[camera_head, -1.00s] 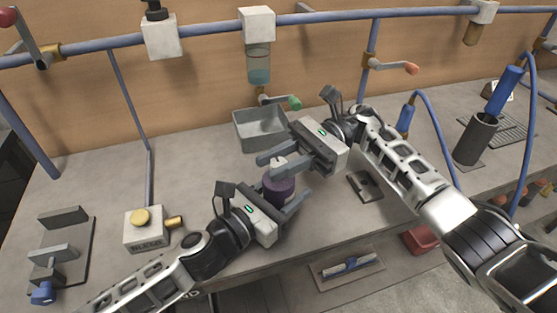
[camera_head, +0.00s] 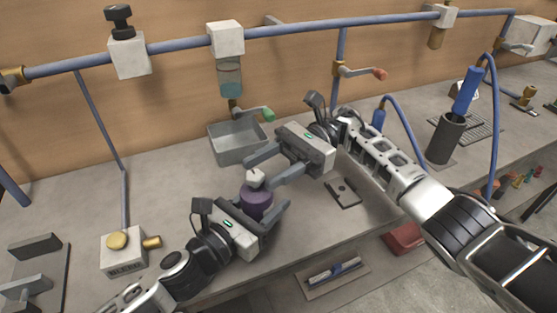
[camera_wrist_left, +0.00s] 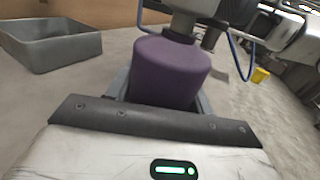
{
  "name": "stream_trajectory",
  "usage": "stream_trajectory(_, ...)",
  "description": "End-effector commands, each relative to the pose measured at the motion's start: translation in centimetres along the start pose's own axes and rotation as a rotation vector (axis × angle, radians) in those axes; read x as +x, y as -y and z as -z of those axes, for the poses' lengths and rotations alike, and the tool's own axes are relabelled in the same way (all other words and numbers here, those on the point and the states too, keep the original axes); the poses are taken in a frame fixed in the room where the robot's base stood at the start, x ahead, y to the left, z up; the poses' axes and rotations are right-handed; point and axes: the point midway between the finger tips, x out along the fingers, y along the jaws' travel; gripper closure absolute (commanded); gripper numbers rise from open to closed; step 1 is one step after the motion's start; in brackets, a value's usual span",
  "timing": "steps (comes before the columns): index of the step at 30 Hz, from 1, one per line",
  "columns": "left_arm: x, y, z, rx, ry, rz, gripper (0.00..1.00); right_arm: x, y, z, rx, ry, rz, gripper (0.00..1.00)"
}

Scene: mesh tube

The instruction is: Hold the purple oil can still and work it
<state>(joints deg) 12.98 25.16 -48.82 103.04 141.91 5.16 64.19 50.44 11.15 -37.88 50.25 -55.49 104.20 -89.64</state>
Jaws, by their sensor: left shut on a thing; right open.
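The purple oil can (camera_head: 257,201) stands upright on the bench in the head view, with a pale grey top (camera_head: 256,177). It also fills the middle of the left wrist view (camera_wrist_left: 168,70). My left gripper (camera_head: 267,209) is shut on the can's body, one finger on each side. My right gripper (camera_head: 271,170) is open, its fingers at the height of the can's top, one behind it and one at its right. I cannot tell whether they touch the top. In the left wrist view the can's top is partly hidden by the right gripper.
A grey open tray (camera_head: 238,157) stands behind the can, under a clear cup (camera_head: 230,78) and a green-handled tap (camera_head: 255,113). A white box with a yellow button (camera_head: 122,249) is at the left. A flat dark plate (camera_head: 343,192) lies at the right. A black cylinder (camera_head: 445,138) stands further right.

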Motion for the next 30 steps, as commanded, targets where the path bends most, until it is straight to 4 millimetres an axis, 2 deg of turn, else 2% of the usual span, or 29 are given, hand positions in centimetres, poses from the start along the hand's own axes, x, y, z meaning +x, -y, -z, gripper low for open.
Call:
stream_trajectory(3, 0.0, 0.0, 0.2, -0.001, -0.004, 0.000, 0.78, -2.2, 0.1, -0.1, 0.001, -0.001, 0.003, 0.53)
stream_trajectory(9, 0.0, 0.0, 0.2, -0.001, -0.004, 0.000, 0.78, -4.0, 0.0, 0.0, 0.001, -0.001, 0.000, 0.53)
stream_trajectory(23, 0.0, 0.0, 0.2, -0.001, -0.004, -0.001, 0.78, -4.5, 0.0, 0.0, 0.000, 0.000, -0.002, 0.53)
stream_trajectory(24, 0.0, 0.0, 0.2, -0.001, -0.004, -0.001, 0.43, -4.5, 0.0, 0.0, 0.000, 0.000, -0.002, 0.53)
stream_trajectory(26, 0.0, 0.0, 0.2, -0.001, -0.004, 0.000, 0.26, -4.5, 0.0, 0.0, 0.000, 0.000, -0.002, 0.53)
stream_trajectory(27, 0.0, 0.0, 0.2, 0.000, -0.003, 0.000, 0.23, -4.5, 0.0, 0.0, 0.000, 0.000, -0.002, 0.53)
stream_trajectory(30, 0.0, 0.0, 0.1, 0.000, -0.002, 0.000, 0.23, -4.5, 0.0, 0.0, 0.000, 0.000, -0.002, 0.53)
